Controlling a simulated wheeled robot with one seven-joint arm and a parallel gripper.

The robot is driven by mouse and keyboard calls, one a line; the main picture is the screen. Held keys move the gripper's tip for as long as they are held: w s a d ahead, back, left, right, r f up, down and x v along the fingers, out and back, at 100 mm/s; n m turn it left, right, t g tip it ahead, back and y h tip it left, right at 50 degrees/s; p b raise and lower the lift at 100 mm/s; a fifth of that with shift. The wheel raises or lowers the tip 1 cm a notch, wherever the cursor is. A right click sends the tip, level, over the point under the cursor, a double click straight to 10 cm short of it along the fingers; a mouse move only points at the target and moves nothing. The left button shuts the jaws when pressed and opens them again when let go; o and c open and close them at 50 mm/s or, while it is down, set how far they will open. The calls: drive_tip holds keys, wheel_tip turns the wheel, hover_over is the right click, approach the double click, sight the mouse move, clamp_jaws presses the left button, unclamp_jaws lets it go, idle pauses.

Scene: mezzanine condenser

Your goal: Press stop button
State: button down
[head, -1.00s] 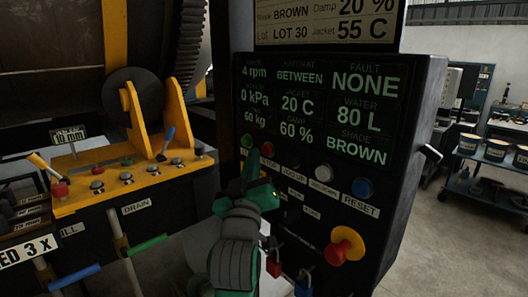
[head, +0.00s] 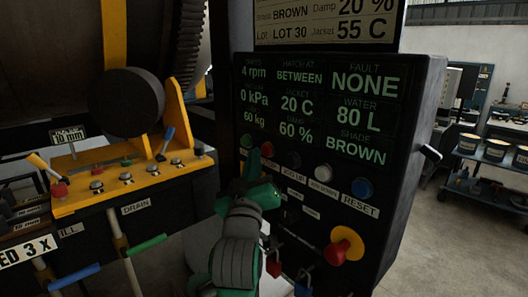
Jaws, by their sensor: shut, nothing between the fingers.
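A row of round push buttons runs across the dark control panel (head: 400,125) below its readouts. The red button (head: 267,149) sits second from the left, beside a green button (head: 246,140). The label under the red button is hidden by my gripper. My green gripper (head: 254,158) is shut and empty, with its tip just below and left of the red button in the picture. I cannot tell whether the tip touches the panel. A larger red mushroom knob on a yellow base (head: 344,246) is lower right on the same panel.
Right of the red button are a dark button (head: 293,160), a white button (head: 323,172) and a blue button (head: 361,187) labelled RESET. Padlocks hang below. A yellow bracket with levers (head: 130,180) stands left, and a shelf cart (head: 490,165) far right.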

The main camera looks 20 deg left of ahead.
drive_tip(key=shift+w+d, duration=0.35)
drive_tip(key=shift+w, duration=0.2)
idle(0.9)
drive_tip(key=shift+s+a, duration=0.1)
drive_tip(key=shift+s, duration=0.05)
drive_tip(key=shift+s+a, duration=0.3)
drive_tip(key=shift+s, duration=0.3)
drive_tip(key=shift+s+a, duration=0.1)
drive_tip(key=shift+s+a, duration=0.4)
drive_tip(key=shift+s, duration=0.3)
drive_tip(key=shift+s+a, duration=0.4)
drive_tip(key=shift+s, duration=0.25)
drive_tip(key=shift+s+a, duration=0.4)
drive_tip(key=shift+s, duration=0.3)
